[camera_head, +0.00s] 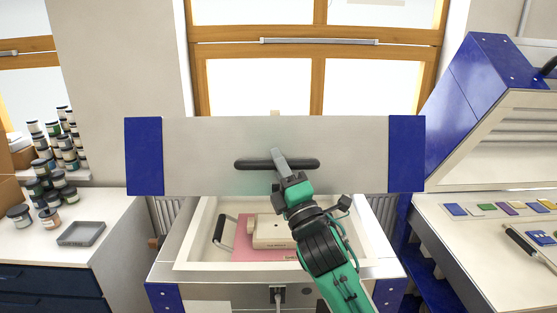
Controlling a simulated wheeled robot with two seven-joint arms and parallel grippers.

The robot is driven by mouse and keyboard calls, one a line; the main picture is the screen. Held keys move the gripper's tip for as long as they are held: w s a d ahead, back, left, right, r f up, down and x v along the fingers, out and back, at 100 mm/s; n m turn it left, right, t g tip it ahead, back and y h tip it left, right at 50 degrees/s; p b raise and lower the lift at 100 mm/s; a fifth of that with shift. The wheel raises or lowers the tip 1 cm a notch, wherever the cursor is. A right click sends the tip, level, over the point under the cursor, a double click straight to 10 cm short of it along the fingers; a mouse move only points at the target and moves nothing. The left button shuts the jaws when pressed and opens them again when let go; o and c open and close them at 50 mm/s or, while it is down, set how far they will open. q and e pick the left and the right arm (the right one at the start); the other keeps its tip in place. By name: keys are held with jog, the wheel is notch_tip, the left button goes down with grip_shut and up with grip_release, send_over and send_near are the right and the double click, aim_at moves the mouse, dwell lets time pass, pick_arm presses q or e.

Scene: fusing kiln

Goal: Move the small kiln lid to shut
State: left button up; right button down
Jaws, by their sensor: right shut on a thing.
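The small kiln lid (190,155) is a wide metal-grey panel with blue ends, raised above the small kiln (185,250). A dark bar handle (247,164) runs across the middle of the lid. My right gripper (280,164) is shut on this handle, with its green and black arm coming up from the bottom. The kiln is open below the lid, and its pale chamber shows a pink sheet, a cream block (271,232) and a black-handled item (219,230). My arm hides part of the chamber's right side. My left gripper is not in view.
A larger blue-edged kiln (465,110) stands open on the right, with coloured tiles and a brush on its bed. On the left, a white counter (110,222) holds several jars and a grey tray (82,233). A window is behind the lid.

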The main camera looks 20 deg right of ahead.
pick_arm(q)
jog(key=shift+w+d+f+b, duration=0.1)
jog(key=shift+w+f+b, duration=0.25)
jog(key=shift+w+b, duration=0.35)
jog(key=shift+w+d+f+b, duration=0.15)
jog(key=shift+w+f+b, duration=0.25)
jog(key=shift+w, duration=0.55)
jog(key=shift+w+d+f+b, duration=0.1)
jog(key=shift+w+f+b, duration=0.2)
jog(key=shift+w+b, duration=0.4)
pick_arm(e)
jog(key=shift+n+t+y, duration=0.3)
jog(key=shift+y, duration=0.2)
jog(key=shift+s+a+f, duration=0.1)
jog(key=shift+s+f, duration=0.25)
jog(key=shift+f, duration=0.35)
jog(key=shift+s+a+f, duration=0.1)
jog(key=shift+s+f, duration=0.25)
jog(key=shift+f, duration=0.4)
jog(key=shift+s+a+f, duration=0.1)
jog(key=shift+s+f, duration=0.25)
jog(key=shift+f, duration=0.35)
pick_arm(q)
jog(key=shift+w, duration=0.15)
pick_arm(e)
jog(key=c, duration=1.6)
grip_release()
jog(key=shift+o, duration=0.2)
